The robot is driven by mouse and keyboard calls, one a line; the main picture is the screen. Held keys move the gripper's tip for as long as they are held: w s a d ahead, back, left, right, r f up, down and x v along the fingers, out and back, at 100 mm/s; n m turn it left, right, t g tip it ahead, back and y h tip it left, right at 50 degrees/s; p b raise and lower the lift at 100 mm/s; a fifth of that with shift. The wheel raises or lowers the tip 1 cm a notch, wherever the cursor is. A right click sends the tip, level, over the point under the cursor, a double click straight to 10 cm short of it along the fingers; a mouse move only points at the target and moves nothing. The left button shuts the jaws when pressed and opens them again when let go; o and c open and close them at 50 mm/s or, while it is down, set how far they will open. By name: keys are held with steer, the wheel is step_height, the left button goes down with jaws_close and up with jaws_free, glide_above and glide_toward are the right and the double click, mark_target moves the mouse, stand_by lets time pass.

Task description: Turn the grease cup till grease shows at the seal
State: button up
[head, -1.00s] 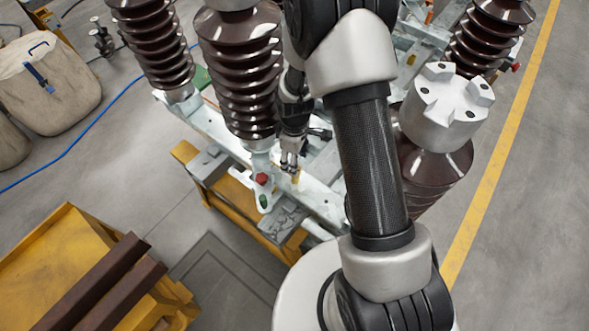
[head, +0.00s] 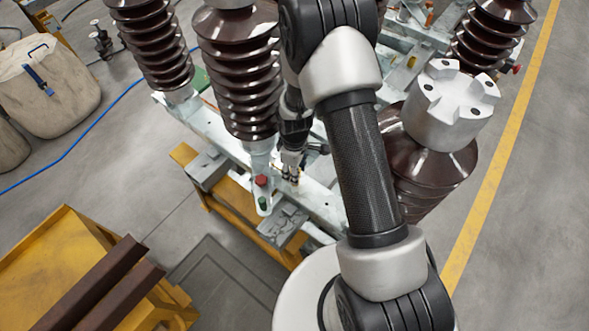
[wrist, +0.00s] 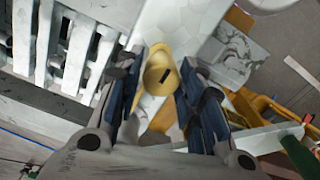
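Narrow gaps seem to show between the pads and the cup; I cannot tell whether either pad touches. In the head view my gripper (head: 290,172) is low over the frame, right of a red knob (head: 261,181). The seal and any grease cannot be made out.
Brown ribbed insulators (head: 238,75) stand close to my arm on the left, and another with a grey cap (head: 452,112) on the right. A yellow stand (head: 238,205) carries the frame. A yellow bin (head: 50,262) with rusty bars is at lower left. Floor between is clear.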

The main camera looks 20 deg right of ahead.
steer(key=c, duration=0.6)
steer(key=shift+m, duration=0.4)
steer(key=m, duration=0.3)
steer(key=shift+m, duration=0.3)
steer(key=m+b, duration=0.1)
steer(key=m, duration=0.3)
steer(key=shift+d+m, duration=0.1)
steer(key=shift+m, duration=0.2)
steer(key=m, duration=1)
steer(key=shift+d+m+b, duration=0.1)
steer(key=shift+m+b, duration=0.2)
